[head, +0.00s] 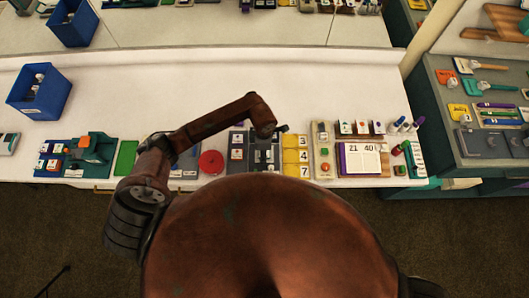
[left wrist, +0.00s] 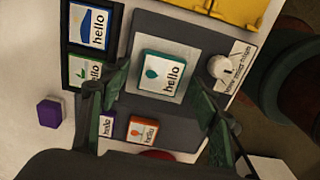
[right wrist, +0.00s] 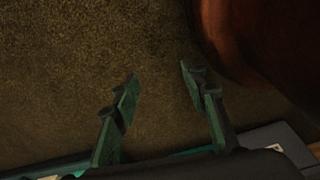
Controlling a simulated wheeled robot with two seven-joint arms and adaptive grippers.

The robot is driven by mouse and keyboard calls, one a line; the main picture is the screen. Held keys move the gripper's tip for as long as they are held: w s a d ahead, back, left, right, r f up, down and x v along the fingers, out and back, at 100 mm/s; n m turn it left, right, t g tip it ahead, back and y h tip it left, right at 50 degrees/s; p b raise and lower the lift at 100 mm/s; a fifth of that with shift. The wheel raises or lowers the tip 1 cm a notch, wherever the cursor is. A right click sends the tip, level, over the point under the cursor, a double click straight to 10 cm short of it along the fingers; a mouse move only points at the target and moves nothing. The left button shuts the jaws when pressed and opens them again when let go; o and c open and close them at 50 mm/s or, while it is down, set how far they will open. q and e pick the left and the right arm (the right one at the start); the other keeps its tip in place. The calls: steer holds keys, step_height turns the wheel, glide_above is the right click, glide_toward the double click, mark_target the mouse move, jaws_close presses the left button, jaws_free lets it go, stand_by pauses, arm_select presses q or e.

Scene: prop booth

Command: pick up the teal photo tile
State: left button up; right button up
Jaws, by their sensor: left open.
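The teal photo tile (left wrist: 163,72), with a teal drop picture and "hello" on it, lies on a pale square pad of a dark board (left wrist: 187,30) in the left wrist view. My left gripper (left wrist: 158,84) is open, with one finger on each side of the tile in that view. Whether the fingers touch it I cannot tell. In the head view my left gripper (head: 265,132) is over the dark board at the table's front, and the tile cannot be made out. My right gripper (right wrist: 160,79) is open and empty over the brown floor.
Near the tile are a blue tile (left wrist: 90,26), a green tile (left wrist: 84,71), an orange tile (left wrist: 142,130), a white knob (left wrist: 220,67) and a purple block (left wrist: 49,113). A red disc (head: 211,162) and yellow number panel (head: 297,156) flank the board. The table's back is mostly clear.

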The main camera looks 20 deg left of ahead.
arm_select(q)
steer(key=c, duration=1.2)
